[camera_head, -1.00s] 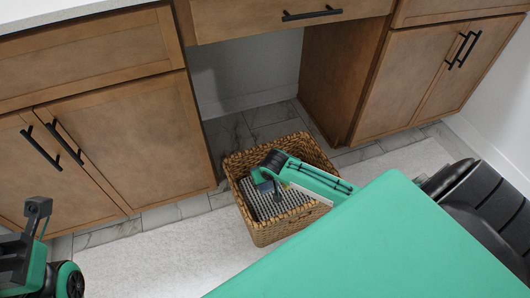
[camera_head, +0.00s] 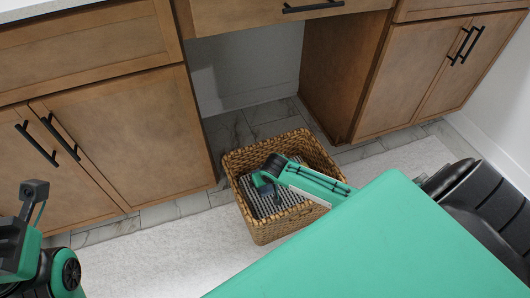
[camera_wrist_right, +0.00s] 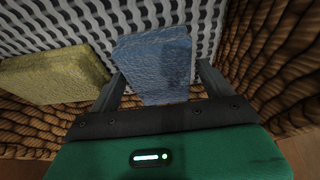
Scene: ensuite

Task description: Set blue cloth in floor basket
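A blue cloth (camera_wrist_right: 158,66) lies on the ribbed grey-and-white bottom of the woven basket (camera_head: 270,231), in the right wrist view. My right gripper (camera_wrist_right: 161,84) reaches down into the basket, with one finger on each side of the blue cloth. A gap shows between the cloth and the right-hand finger, so the gripper looks open. In the head view my right gripper (camera_head: 265,183) hides most of the cloth. Part of my left arm and hand (camera_head: 33,215) shows at the lower left, away from the basket; its fingers are not clear.
A yellow cloth or sponge (camera_wrist_right: 55,74) lies in the basket left of the blue cloth. The basket stands on the floor before the open space between wooden cabinets (camera_head: 125,140). Pale rug (camera_head: 170,262) is clear to the left of the basket.

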